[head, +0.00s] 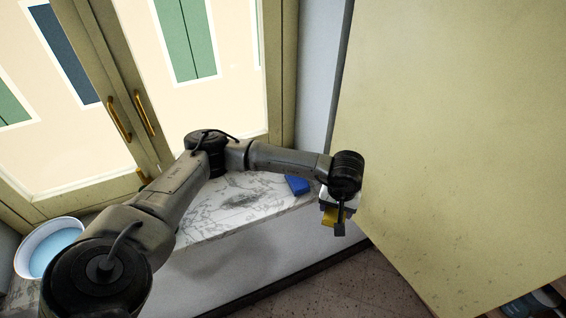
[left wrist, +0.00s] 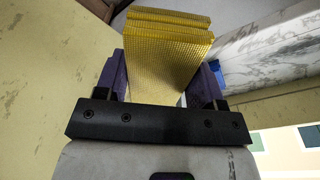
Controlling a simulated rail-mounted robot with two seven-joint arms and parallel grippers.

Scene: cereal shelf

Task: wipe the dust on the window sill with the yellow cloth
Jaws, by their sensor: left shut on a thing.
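The yellow cloth (left wrist: 166,48) is folded in a thick stack between the two fingers of my left gripper (left wrist: 160,82). In the head view only a small part of the cloth (head: 329,217) shows under my left gripper (head: 335,224), just beyond the right end of the window sill. The window sill (head: 266,212) is white marble with grey veins. A grey smudge that looks like dust (head: 238,200) lies on its middle. My left arm covers part of the sill. My right gripper is out of view.
A blue block-like object (head: 297,184) lies on the sill near its right end. A white basin with blue liquid (head: 22,262) stands at the far left. A large yellowish panel (head: 450,130) rises close to the right of my left gripper. Closed window frames (head: 160,170) stand behind the sill.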

